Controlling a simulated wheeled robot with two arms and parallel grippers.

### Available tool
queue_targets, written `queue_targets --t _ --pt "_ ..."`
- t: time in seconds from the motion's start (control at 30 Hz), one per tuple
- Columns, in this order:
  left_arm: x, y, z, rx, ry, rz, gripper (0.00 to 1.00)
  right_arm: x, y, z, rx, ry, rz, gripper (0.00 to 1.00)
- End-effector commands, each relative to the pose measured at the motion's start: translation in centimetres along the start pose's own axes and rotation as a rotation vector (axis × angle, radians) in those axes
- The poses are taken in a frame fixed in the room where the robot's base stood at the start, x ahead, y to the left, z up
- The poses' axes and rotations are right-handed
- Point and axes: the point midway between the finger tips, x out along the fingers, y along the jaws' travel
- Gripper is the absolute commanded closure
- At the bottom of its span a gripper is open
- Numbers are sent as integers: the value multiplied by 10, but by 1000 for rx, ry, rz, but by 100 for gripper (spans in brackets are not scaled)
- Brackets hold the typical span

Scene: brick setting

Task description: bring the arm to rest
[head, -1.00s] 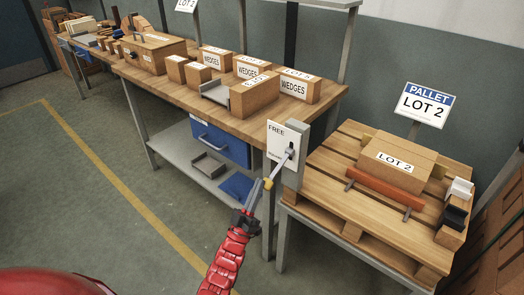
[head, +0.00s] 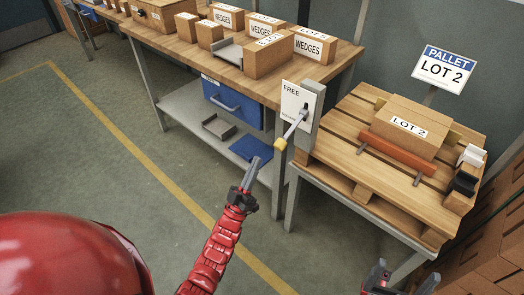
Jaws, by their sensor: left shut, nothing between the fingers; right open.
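My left gripper (head: 249,178) is at the end of the red arm that comes up from the bottom middle. Its fingers are shut and hold nothing. It hangs over the floor in front of the workbench, below and left of a grey lever with a yellow end (head: 281,143). The gripper shows apart from the lever. The lever slants down and left from a white panel marked FREE (head: 297,103) on a post. My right gripper (head: 401,280) shows at the bottom right edge, open and empty, in front of the pallet stand; its arm is out of view.
The wooden workbench (head: 182,52) holds boxes labelled WEDGES (head: 308,46). Below it are a blue drawer (head: 232,104) and a grey shelf (head: 180,118). A pallet (head: 340,152) with a LOT 2 box (head: 410,126) stands right. The floor left of my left arm is open.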

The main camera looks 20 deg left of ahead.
Motion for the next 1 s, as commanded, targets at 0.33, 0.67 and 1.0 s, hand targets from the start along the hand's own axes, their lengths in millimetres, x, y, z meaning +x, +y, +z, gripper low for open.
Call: queue_targets --t 0.33,0.67,1.0 --pt "-22 0 -2 0 1 0 100 -2 0 0 0 0 0 0" --pt "-21 0 -2 0 2 0 100 -2 0 0 0 0 0 0" --pt "4 108 -104 220 265 93 100 53 3 -9 0 0 0 0"
